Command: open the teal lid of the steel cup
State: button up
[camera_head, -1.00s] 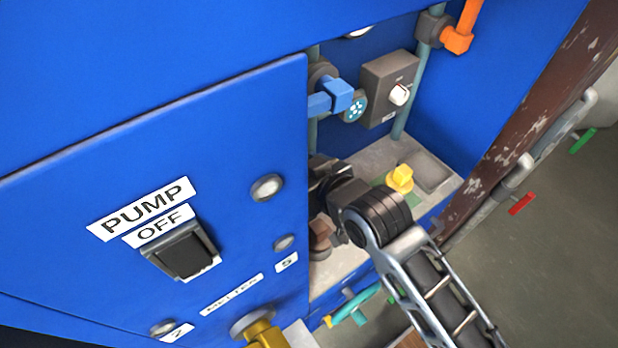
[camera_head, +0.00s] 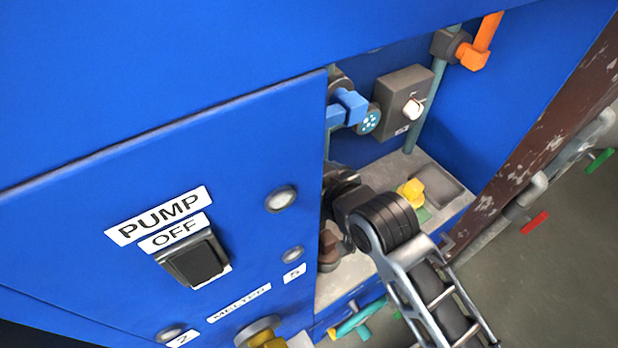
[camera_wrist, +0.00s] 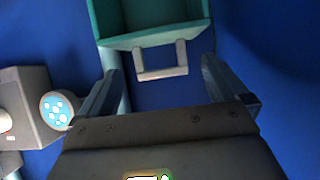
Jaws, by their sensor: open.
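In the wrist view, a teal box-like part (camera_wrist: 150,40) with a raised rim is at the top. A pale U-shaped handle (camera_wrist: 162,74) hangs from its near edge. I cannot tell for certain that this is the lid. My gripper (camera_wrist: 160,66) is open, with one finger on each side of the handle and clear space between finger and handle. Nothing is held. In the head view my arm reaches into the recess, and the fingers are hidden behind the blue panel's edge. No steel cup can be made out in either view.
The blue panel (camera_head: 110,130) borders the recess on the left. Inside are a blue valve handle (camera_head: 350,106), a grey switch box (camera_head: 400,95) and a yellow knob (camera_head: 411,190) on the grey shelf (camera_head: 340,287). An orange handle (camera_head: 482,48) is at upper right.

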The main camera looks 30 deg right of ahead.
jog(key=b+v, duration=0.1)
jog(key=v, duration=0.6)
jog(key=shift+s+r, duration=0.2)
jog(key=shift+s, duration=0.1)
